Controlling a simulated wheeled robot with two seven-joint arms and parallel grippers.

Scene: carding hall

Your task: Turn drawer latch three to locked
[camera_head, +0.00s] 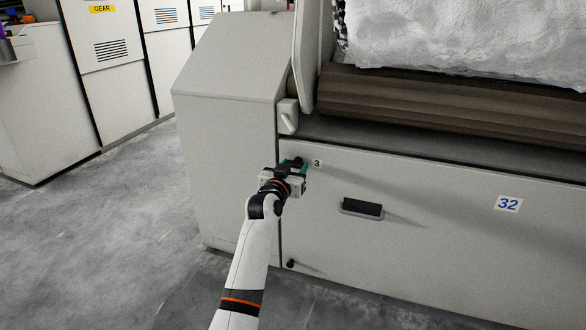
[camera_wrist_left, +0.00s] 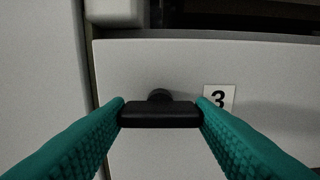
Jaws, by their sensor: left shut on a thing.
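Drawer latch three is a black bar-shaped knob (camera_wrist_left: 160,115) lying horizontal on the pale drawer front, beside a white label with a 3 (camera_wrist_left: 219,97). The label also shows in the head view (camera_head: 317,163). My left gripper (camera_head: 294,164) reaches the upper left corner of the drawer front (camera_head: 430,225). In the left wrist view its teal fingers (camera_wrist_left: 161,116) are shut on the two ends of the latch bar. In the head view the gripper hides the latch. My right gripper is in neither view.
A brown roller (camera_head: 450,110) with white fibre (camera_head: 470,40) lies above. Grey floor (camera_head: 110,240) is clear at left.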

